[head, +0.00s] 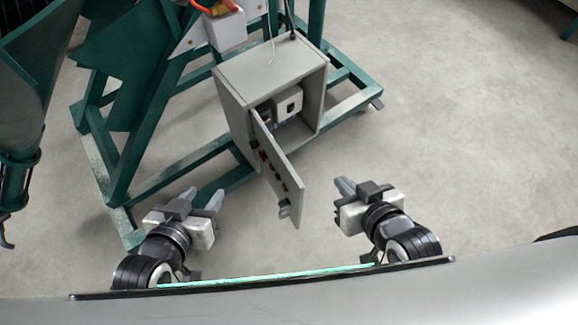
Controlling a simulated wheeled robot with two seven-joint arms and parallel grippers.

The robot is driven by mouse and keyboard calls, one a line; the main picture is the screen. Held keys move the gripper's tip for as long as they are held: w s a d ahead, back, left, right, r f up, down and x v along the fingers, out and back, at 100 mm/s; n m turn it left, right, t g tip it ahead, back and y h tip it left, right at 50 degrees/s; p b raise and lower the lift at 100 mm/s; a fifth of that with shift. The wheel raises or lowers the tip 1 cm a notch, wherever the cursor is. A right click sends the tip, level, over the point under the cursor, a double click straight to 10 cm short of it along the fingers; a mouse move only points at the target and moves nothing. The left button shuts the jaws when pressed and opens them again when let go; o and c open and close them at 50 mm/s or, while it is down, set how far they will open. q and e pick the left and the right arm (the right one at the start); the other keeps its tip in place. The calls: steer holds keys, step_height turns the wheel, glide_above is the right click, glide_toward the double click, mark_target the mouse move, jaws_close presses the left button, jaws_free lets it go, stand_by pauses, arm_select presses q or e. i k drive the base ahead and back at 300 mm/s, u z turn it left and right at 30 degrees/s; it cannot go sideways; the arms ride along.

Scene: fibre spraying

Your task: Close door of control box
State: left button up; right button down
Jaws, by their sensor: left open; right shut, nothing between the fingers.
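The grey control box (268,66) sits on the green frame in the upper middle of the head view. Its door (283,173) stands open, swung out toward me from the box's left edge. Dark knobs or buttons and a latch (286,208) show on the door. A white device (288,103) is visible inside the box. My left gripper (202,196) is open and empty, left of the door and apart from it. My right gripper (346,187) is shut and empty, right of the door and apart from it.
A green steel frame (118,180) surrounds the box, with beams running low along the floor at the left. A green machine part (22,150) stands at the far left. The concrete floor (470,130) is clear on the right.

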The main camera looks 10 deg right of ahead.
mark_target(295, 189)
steer(key=z, duration=1.75)
steer(key=k, duration=0.85)
steer(key=u, duration=1.5)
